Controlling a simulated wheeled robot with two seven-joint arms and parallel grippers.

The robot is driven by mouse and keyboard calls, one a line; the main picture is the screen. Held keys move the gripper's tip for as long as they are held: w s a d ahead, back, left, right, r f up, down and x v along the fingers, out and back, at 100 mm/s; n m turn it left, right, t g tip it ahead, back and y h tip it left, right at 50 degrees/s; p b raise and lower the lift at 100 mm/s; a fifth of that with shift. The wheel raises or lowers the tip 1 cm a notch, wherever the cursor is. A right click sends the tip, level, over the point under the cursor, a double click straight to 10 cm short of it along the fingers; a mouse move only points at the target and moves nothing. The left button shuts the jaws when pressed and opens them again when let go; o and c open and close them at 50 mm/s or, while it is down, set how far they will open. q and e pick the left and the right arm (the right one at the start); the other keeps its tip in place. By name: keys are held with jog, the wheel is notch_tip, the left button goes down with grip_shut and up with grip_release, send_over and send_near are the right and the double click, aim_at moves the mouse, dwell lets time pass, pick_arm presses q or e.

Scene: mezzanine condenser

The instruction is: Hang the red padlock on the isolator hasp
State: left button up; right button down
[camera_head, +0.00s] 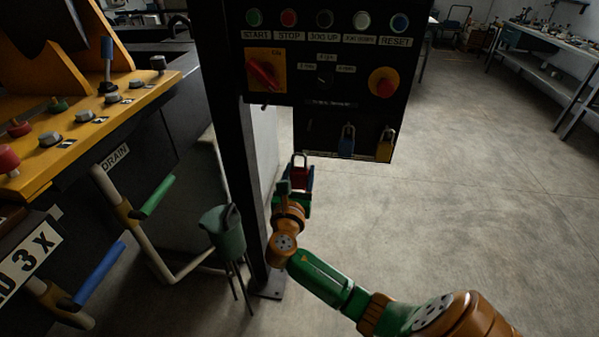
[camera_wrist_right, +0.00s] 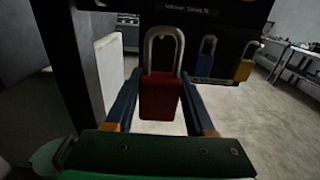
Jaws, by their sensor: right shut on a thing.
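The red padlock (camera_head: 301,179) has a grey U-shaped shackle pointing up. My right gripper (camera_head: 297,186) is shut on its body, just below the lower left edge of the black control panel (camera_head: 320,118). In the right wrist view the padlock (camera_wrist_right: 160,98) is upright between the two blue fingers of the gripper (camera_wrist_right: 160,88). Its shackle overlaps the panel in that view; I cannot tell any contact. A red rotary switch on a yellow plate (camera_head: 251,77) is at the panel's left, with a small part under it; I cannot make out which part is the hasp. My left gripper is not in view.
A blue padlock (camera_head: 347,142) and a yellow padlock (camera_head: 385,146) hang low on the panel's right. A dark post (camera_head: 237,130) stands left of my right gripper. A green bucket-like container (camera_head: 225,232) on thin legs stands left of my arm. Floor to the right is clear.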

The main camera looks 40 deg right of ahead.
aim_at(299, 173)
jog(key=shift+d+r+p, duration=0.1)
jog(key=shift+r+p, duration=0.35)
jog(key=shift+r, duration=0.05)
jog(key=shift+s+a+p, duration=0.35)
jog(key=shift+a+p, duration=0.05)
jog(key=shift+a, duration=0.05)
jog(key=shift+p+v, duration=0.85)
jog(key=shift+v, duration=1)
jog(key=shift+p+v, duration=0.45)
jog(key=shift+v, duration=0.9)
jog(key=shift+r, duration=0.15)
